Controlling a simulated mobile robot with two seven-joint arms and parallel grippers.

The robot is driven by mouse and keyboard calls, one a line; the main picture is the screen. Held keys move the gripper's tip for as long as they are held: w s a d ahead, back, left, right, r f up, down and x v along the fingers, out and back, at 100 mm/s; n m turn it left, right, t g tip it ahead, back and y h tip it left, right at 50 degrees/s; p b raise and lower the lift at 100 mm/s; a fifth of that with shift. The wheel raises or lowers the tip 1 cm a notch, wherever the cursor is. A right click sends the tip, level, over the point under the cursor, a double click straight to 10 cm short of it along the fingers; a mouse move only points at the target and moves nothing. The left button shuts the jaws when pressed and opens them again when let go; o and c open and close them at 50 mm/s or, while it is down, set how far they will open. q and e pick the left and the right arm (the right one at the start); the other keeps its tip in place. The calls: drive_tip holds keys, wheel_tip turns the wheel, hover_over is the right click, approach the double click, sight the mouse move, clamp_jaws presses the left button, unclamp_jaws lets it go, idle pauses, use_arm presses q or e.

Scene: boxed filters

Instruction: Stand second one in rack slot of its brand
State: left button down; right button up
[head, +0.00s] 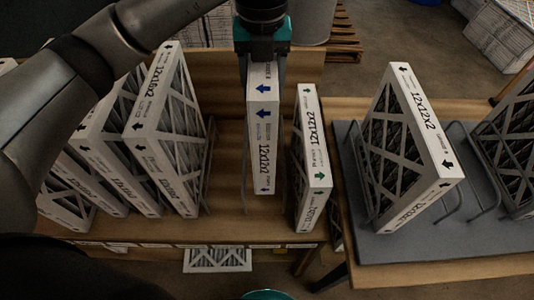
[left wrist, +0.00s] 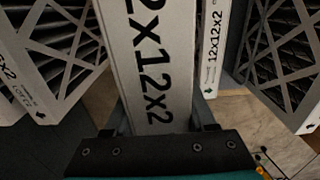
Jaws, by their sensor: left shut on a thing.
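My left gripper (head: 263,62) is shut on the top edge of a boxed filter (head: 263,130) with blue arrows, labelled 12x12x2. It holds this filter upright above the wooden rack (head: 228,222); I cannot tell whether its bottom touches the board. The held filter also fills the middle of the left wrist view (left wrist: 152,65). To its right, apart from it, a filter with green arrows (head: 312,155) stands in the rack. Several filters with dark arrows, one labelled 12x16x2 (head: 150,105), stand on the rack's left side. My right gripper is not in view.
On the right, a grey tray (head: 375,245) with wire dividers (head: 470,175) holds a black-arrow 12x12x2 filter (head: 420,120) and another at the right edge. Another filter (head: 218,260) lies low, below the rack's front edge. A pallet (head: 343,45) is on the floor behind.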

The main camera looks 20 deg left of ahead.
use_arm(q)
drive_tip(key=f, duration=1.4)
drive_tip(key=shift+s, duration=0.2)
drive_tip(key=shift+f+b, duration=0.4)
drive_tip(key=shift+f, duration=2.05)
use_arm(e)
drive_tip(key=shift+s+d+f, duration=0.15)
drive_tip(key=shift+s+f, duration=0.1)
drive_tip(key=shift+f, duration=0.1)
use_arm(q)
drive_tip(key=shift+f, duration=0.2)
drive_tip(key=shift+c, duration=1.1)
unclamp_jaws()
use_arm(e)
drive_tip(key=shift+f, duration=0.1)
use_arm(q)
drive_tip(key=shift+r, duration=0.1)
drive_tip(key=shift+w+r, duration=0.1)
drive_tip(key=shift+r, duration=0.4)
wheel_tip(320, 180, up, 11)
drive_tip(key=shift+r, duration=0.15)
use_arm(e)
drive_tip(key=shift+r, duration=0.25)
